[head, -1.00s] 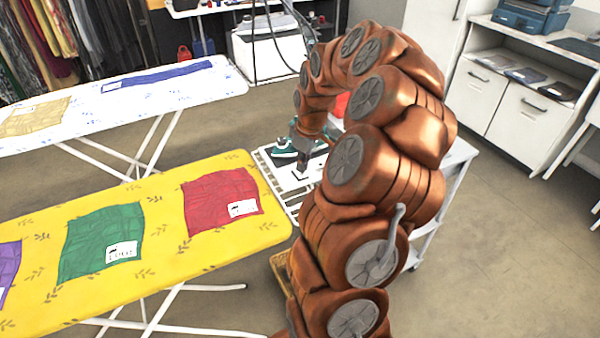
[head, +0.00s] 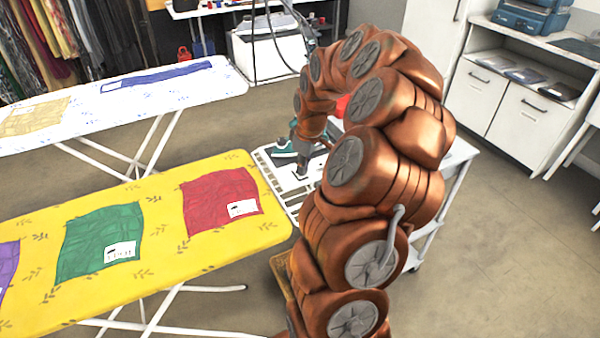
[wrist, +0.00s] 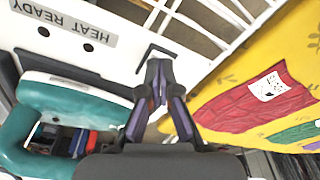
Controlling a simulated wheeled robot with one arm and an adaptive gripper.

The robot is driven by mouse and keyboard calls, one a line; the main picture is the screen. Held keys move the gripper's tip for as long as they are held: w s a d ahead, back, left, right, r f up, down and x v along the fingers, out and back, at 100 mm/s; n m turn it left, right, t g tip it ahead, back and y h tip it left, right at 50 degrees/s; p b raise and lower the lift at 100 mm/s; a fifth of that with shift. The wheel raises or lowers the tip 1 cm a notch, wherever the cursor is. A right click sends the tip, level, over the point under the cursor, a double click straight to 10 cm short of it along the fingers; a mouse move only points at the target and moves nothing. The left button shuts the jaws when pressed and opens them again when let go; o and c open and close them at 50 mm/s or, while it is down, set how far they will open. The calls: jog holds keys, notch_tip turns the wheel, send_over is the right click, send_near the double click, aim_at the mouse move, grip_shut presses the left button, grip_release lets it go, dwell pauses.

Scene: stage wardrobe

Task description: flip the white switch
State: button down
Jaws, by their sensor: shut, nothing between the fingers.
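In the wrist view, my gripper (wrist: 160,66) is shut with nothing in it. Its fingertips are over a small dark-edged white patch (wrist: 152,50) on the white panel (wrist: 115,22). This patch looks like the white switch, but the fingers cover most of it, so I cannot tell its position or whether I touch it. The panel carries a "HEAT READY" label (wrist: 62,18) and two dark round spots. In the head view, my gripper (head: 301,172) is low over the white stand, beside the teal iron (head: 285,150).
The teal iron (wrist: 60,115) lies left of my fingers in the wrist view. A yellow ironing board (head: 160,240) with green and red cloths is close on the left in the head view. A white board (head: 110,100) stands behind it. Floor at the right is open.

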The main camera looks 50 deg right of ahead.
jog(key=shift+f, duration=0.3)
jog(key=shift+r, duration=0.1)
jog(key=shift+r+p, duration=0.65)
jog(key=shift+r, duration=2.8)
